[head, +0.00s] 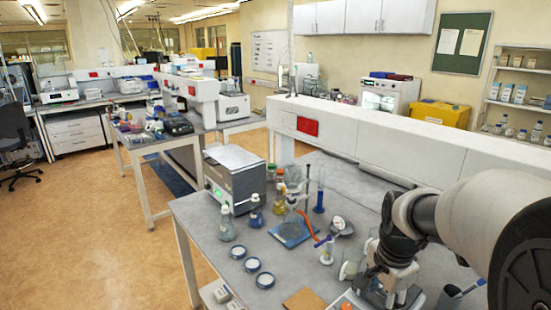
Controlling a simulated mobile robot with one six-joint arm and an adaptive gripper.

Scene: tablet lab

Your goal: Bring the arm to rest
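My arm reaches in from the right edge of the head view, over the right part of the near lab bench (205,212). My gripper (380,278) hangs at its end, pointing down, low over the bench among glassware and pale equipment. Its fingers are small and dark against the things behind them, so I cannot tell whether they are open or shut, or whether they hold anything. A clear glass vessel (350,266) stands just left of the gripper.
A grey boxy instrument (235,178), bottles (227,224), several round dishes (265,280) and a blue-topped plate (290,232) with glassware stand left of my gripper. A brown board (305,300) lies at the front edge. A white raised shelf (360,135) runs behind.

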